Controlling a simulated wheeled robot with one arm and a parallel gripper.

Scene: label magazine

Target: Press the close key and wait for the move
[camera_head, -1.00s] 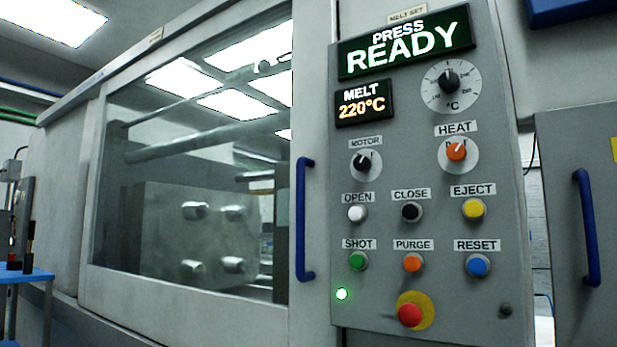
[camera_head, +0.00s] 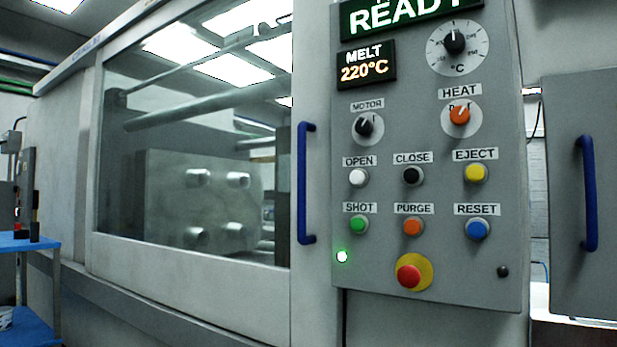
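The black close key (camera_head: 412,175) sits in the middle of the grey control panel (camera_head: 490,270), under its CLOSE label. The white open key (camera_head: 358,177) is to its left and the yellow eject key (camera_head: 476,172) to its right. The press display (camera_head: 410,14) reads READY, its top cut off by the frame. Behind the window, a metal mould block (camera_head: 165,210) with several round pins shows inside the press. My gripper is not in view, and nothing covers the keys.
A red stop button (camera_head: 409,276) on a yellow disc is low on the panel. Blue handles stand left (camera_head: 305,183) and right (camera_head: 588,192) of the panel. A blue table (camera_head: 30,243) with small items is at far left. The space before the panel looks clear.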

